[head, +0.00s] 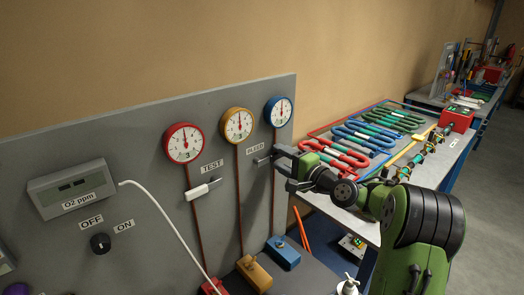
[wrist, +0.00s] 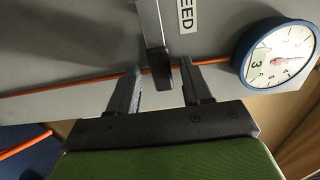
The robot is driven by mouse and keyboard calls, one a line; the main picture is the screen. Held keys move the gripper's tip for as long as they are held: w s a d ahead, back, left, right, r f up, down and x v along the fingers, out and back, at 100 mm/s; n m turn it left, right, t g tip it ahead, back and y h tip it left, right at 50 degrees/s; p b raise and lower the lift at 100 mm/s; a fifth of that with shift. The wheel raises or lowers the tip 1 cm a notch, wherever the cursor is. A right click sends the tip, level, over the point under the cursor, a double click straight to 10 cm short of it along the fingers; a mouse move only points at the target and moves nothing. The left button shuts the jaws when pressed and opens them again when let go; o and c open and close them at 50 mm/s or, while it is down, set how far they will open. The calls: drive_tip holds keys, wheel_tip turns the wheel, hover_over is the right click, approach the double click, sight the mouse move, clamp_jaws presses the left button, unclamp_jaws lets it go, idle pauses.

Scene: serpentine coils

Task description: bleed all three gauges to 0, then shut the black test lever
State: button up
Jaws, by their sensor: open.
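Three gauges sit on the grey panel in the head view: red-rimmed (head: 184,143), yellow-rimmed (head: 237,125) and blue-rimmed (head: 279,111). Their needles look roughly upright; exact readings are too small to tell. The blue gauge also shows in the wrist view (wrist: 278,57). The lever under the TEST label has a pale handle (head: 203,190) in the head view, not a black one. My gripper (head: 280,166) is at the lever by the BLEED label. In the wrist view my gripper (wrist: 160,88) is open, with the dark bleed lever (wrist: 157,65) between its fingers; contact cannot be told.
Red, yellow (head: 254,274) and blue (head: 283,252) blocks sit below the gauges. Left are an O2 meter (head: 72,189) with a white cable and a black OFF/ON knob (head: 100,243). A bench with coloured coils (head: 380,132) stands right of the panel.

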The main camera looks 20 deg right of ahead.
drive_tip(key=shift+w+a+f, duration=0.1)
drive_tip(key=shift+w+a, duration=0.1)
drive_tip(key=shift+w, duration=0.35)
drive_tip(key=shift+s+d+r, duration=0.1)
drive_tip(key=shift+s+r, duration=0.1)
drive_tip(key=shift+s, duration=0.2)
drive_tip(key=shift+s+d+r, duration=0.1)
drive_tip(key=shift+s, duration=0.05)
drive_tip(key=shift+c, duration=0.7)
drive_tip(key=shift+w, duration=0.2)
drive_tip(key=c, duration=0.5)
clamp_jaws()
